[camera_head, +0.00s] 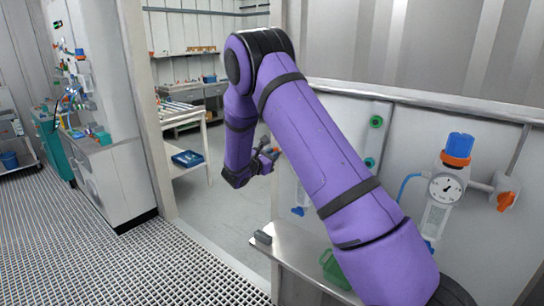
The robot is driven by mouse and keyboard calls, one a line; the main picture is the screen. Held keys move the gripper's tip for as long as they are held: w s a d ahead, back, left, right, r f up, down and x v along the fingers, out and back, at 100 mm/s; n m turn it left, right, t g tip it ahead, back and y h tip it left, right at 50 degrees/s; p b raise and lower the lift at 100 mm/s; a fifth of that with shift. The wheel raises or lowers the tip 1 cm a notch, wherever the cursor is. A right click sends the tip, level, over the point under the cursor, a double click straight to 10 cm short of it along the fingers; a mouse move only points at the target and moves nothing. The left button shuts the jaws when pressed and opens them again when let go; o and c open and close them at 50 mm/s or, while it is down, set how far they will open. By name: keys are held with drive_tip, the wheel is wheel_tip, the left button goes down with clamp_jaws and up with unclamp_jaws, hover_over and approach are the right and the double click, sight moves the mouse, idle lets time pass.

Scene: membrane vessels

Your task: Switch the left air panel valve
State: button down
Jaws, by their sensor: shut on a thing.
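My purple arm reaches across the middle of the view, and my gripper (268,155) is at its far end, left of the air panel (400,140). The gripper looks small and partly dark. It is shut on a small orange piece (276,151) that shows at its tips and looks like the left valve's handle. My arm hides most of this valve and the panel around it. A second orange valve (507,200) sits on the right of the panel, beside a pressure gauge (446,188), apart from my gripper.
A blue-capped clear filter (438,215) hangs by the gauge. Green round fittings (376,122) are behind my arm. A steel ledge (290,245) with a green container (335,268) lies below. A doorway opens left onto a table (190,112). Grating floor (120,250) is clear.

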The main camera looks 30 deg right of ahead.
drive_tip(key=shift+m, duration=7.6)
drive_tip(key=c, duration=1.1)
unclamp_jaws()
drive_tip(key=shift+c, duration=0.2)
drive_tip(key=shift+a, duration=0.15)
drive_tip(key=v, duration=1)
drive_tip(key=shift+s+a, duration=0.2)
drive_tip(key=shift+a, duration=0.05)
